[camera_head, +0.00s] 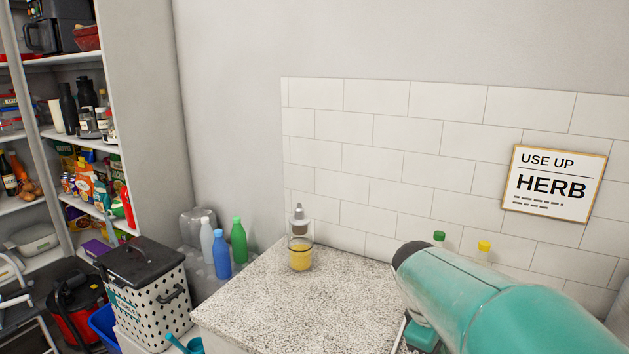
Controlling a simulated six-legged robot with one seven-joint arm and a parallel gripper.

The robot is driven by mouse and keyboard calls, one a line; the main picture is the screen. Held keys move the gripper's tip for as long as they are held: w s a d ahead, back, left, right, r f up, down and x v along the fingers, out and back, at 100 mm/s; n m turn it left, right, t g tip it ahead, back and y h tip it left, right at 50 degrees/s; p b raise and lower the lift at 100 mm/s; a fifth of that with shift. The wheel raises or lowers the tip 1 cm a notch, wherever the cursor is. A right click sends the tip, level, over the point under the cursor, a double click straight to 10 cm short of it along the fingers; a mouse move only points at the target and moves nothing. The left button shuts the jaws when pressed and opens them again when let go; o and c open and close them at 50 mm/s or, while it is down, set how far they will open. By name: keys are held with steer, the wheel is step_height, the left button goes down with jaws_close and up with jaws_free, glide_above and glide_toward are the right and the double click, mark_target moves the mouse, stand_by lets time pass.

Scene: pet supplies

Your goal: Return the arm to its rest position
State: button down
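My teal arm fills the lower right of the head view, reaching over the right part of the counter. One end of the visible link has a dark round cap. A smaller teal part shows just below it. No gripper fingers can be made out, and nothing held can be seen. The speckled stone counter (285,315) lies in front of the tiled wall. A glass jar (300,255) with yellow contents and a grey-white top stands upright at its back left, apart from my arm.
Green-capped (439,238) and yellow-capped (484,248) bottles stand behind my arm, mostly hidden. A sign (554,183) reads "USE UP HERB". Left of the counter are a dotted bin (150,300), blue (221,255) and green (239,242) bottles, and shelves (75,60). The counter's front left is clear.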

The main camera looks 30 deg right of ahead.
steer(key=w+a+r+m+t+y, duration=0.1)
steer(key=w+a+r+t+y, duration=0.1)
steer(key=a, duration=1.2)
steer(key=w+a+r+m+t+y, duration=0.1)
steer(key=a+t, duration=0.4)
steer(key=a, duration=0.9)
steer(key=shift+w+a+r+m+y, duration=0.3)
steer(key=shift+w+r+m+y, duration=0.15)
steer(key=shift+w, duration=0.7)
steer(key=shift+s+d, duration=0.1)
steer(key=shift+d, duration=0.05)
